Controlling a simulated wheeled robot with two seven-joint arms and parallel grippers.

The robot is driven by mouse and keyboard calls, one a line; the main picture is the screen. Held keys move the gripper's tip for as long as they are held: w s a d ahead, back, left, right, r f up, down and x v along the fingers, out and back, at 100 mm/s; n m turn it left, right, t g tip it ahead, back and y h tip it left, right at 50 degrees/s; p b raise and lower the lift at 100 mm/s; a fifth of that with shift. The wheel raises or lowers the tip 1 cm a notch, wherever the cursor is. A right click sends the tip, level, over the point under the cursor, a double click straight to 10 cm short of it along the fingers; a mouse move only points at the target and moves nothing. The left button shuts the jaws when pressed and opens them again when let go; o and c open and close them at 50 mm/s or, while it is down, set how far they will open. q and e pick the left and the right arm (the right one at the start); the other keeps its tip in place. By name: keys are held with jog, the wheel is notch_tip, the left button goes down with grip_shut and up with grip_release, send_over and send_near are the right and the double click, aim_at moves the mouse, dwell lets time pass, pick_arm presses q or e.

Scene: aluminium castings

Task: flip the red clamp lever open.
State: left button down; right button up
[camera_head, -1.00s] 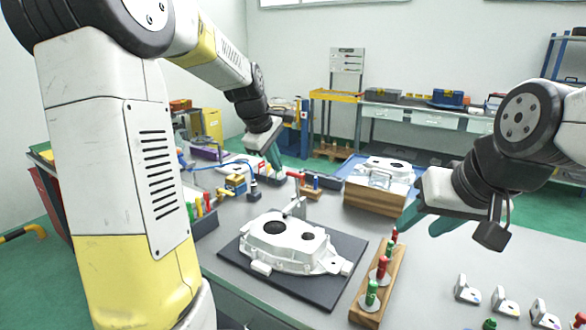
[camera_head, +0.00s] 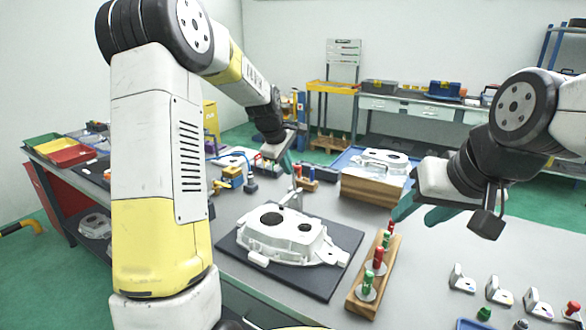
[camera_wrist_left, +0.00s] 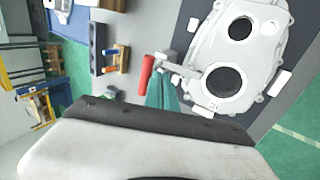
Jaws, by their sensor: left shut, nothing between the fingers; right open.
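The red clamp lever (camera_wrist_left: 147,72) shows in the left wrist view as a red handle beside a grey clamp (camera_wrist_left: 186,70) at the casting's edge. My left gripper (camera_wrist_left: 163,88) is shut and empty, its teal fingertips close beside the red handle; whether they touch I cannot tell. In the head view my left gripper (camera_head: 287,166) is above the clamp (camera_head: 291,197), and the lever is not clearly made out there. The white casting (camera_head: 284,236) lies on a dark mat (camera_head: 232,250). My right gripper (camera_head: 422,211) is open and empty, over the table's right side.
A wooden block with red and green handled pieces (camera_head: 358,292) stands right of the mat. A small holder with orange handles (camera_wrist_left: 118,58) is near the lever. A wooden box (camera_head: 373,190) stands behind. Several white brackets (camera_head: 461,278) line the right front. Bare table lies between.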

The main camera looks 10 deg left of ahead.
pick_arm(q)
jog(key=shift+w+r, duration=0.1)
jog(key=shift+w, duration=0.05)
jog(key=shift+w+d+r+g+y, duration=0.25)
jog(key=shift+w+d+g, duration=0.1)
jog(key=shift+w+g, duration=0.25)
jog(key=shift+w+d+r+g+y, duration=0.15)
jog(key=shift+w+d+g+y, duration=0.15)
jog(key=shift+w+g, duration=0.3)
jog(key=w+d+f, duration=0.2)
jog(key=w+f, duration=0.1)
jog(key=w, duration=0.3)
jog(key=w+d+f, duration=0.2)
jog(key=w+d, duration=0.1)
jog(key=w, duration=0.3)
jog(key=shift+w+f, duration=0.3)
jog(key=shift+f, duration=0.1)
jog(key=shift+r, duration=0.15)
jog(key=v, duration=0.7)
jog(key=shift+r, duration=0.3)
